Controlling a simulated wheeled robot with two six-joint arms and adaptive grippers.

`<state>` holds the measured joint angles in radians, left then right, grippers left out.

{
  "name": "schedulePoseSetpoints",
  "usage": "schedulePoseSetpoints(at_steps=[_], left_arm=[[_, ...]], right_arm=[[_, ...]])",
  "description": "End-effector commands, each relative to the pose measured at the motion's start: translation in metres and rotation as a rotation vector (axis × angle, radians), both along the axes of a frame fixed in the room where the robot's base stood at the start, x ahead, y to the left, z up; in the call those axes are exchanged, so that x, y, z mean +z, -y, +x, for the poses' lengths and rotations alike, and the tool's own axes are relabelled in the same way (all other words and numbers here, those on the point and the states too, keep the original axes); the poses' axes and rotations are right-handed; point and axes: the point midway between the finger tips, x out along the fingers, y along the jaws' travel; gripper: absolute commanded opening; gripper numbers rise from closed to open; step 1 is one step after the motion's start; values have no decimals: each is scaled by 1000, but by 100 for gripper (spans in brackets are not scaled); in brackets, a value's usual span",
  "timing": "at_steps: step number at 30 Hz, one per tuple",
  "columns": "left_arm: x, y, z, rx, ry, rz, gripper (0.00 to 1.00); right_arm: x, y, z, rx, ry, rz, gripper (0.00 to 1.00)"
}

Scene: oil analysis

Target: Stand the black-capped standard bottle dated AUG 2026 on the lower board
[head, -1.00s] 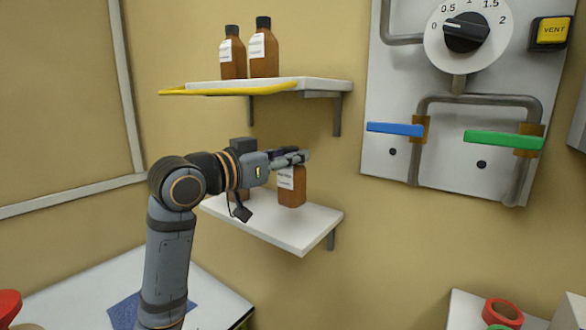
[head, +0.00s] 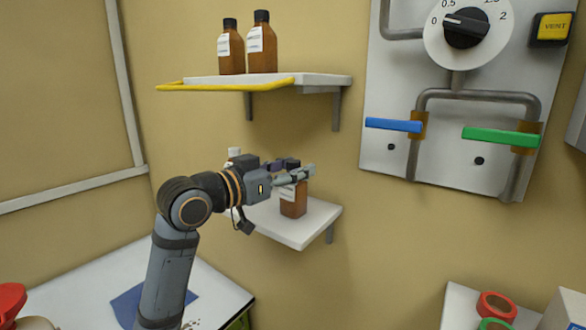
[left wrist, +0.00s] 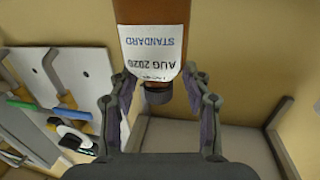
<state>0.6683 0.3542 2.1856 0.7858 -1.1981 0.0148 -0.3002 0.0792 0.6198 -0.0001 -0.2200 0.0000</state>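A brown bottle (head: 293,200) with a white label stands on the lower board (head: 305,230), near its right end. My left gripper (head: 300,176) is at its top, with fingers spread. In the left wrist view the bottle (left wrist: 158,18) appears upside down. Its label reads STANDARD and AUG, with a year that looks like 2026 but is hard to read. Its dark cap (left wrist: 158,96) lies between the fingers of the left gripper (left wrist: 160,80), with gaps on both sides. My right gripper is not in view.
Two dark-capped brown bottles, one smaller (head: 231,50) and one larger (head: 262,45), stand on the upper board (head: 285,78), which has a yellow front edge. A white cap (head: 234,152) shows behind my left arm. A panel with blue (head: 393,125) and green (head: 500,137) handles hangs at right.

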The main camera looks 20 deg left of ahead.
Motion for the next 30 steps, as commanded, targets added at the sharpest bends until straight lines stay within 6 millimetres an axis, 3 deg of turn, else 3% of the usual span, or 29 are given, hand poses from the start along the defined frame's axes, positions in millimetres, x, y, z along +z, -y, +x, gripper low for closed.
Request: schedulePoseSetpoints(at_steps=[6, 11, 20, 30], left_arm=[[6, -1, 0, 1, 1, 0, 49], [0, -12, -16, 6, 5, 7, 49], [-2, -32, -54, 6, 2, 9, 49], [-4, -54, -90, 3, 3, 7, 49]], right_arm=[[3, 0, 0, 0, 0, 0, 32], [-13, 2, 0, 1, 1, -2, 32], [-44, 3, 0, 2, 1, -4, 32], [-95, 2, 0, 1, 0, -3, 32]])
